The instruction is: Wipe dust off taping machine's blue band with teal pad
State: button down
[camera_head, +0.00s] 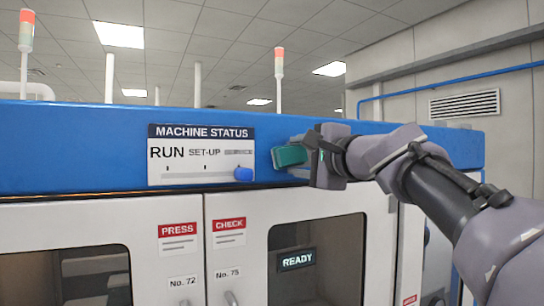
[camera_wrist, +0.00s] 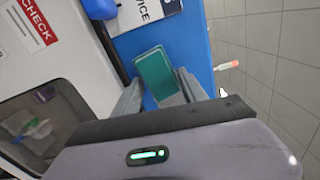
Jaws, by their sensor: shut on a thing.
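The taping machine's blue band (camera_head: 80,142) runs along the top of the white machine. It also shows in the wrist view (camera_wrist: 196,42). My gripper (camera_head: 305,160) is shut on the teal pad (camera_head: 289,156), in front of the band just right of the status board. In the wrist view, the teal pad (camera_wrist: 155,70) sticks out between the two grey fingers of my gripper (camera_wrist: 160,86), its broad face toward the camera. I cannot tell whether the pad touches the band. No dust can be made out on the visible band.
The MACHINE STATUS board (camera_head: 200,165) with a blue knob (camera_head: 243,174) sits on the band beside the pad. White doors with a READY display (camera_head: 297,259) lie below. Signal lights (camera_head: 279,65) rise behind. A wall with a vent (camera_head: 465,104) stands at right.

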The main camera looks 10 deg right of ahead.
jog(key=shift+w+a, duration=0.2)
jog(key=shift+w, duration=0.3)
jog(key=shift+w+d+p, duration=1.35)
jog(key=shift+w+d, duration=0.95)
jog(key=shift+d, duration=4.7)
jog(key=shift+s+a+r+b, duration=0.1)
jog(key=shift+s+a+b, duration=0.6)
jog(key=shift+a, duration=1.7)
jog(key=shift+s+a+b, duration=0.55)
jog(key=shift+s+a, duration=0.25)
jog(key=shift+a, duration=1.55)
jog(key=shift+s+a+r+b, duration=0.1)
jog(key=shift+s+a+b, duration=0.6)
jog(key=shift+a, duration=1.7)
jog(key=shift+w+d+p, duration=1.6)
jog(key=shift+w+d, duration=0.6)
jog(key=shift+d, duration=5)
jog(key=shift+s+a+f+b, duration=0.1)
jog(key=shift+s+a+b, duration=0.6)
jog(key=shift+a, duration=1.7)
jog(key=shift+s+a+r+b, duration=0.1)
jog(key=shift+s+a+b, duration=0.6)
jog(key=shift+a, duration=1.65)
jog(key=shift+s+a+f+b, duration=0.1)
jog(key=shift+s+a+b, duration=0.6)
jog(key=shift+a, duration=1.7)
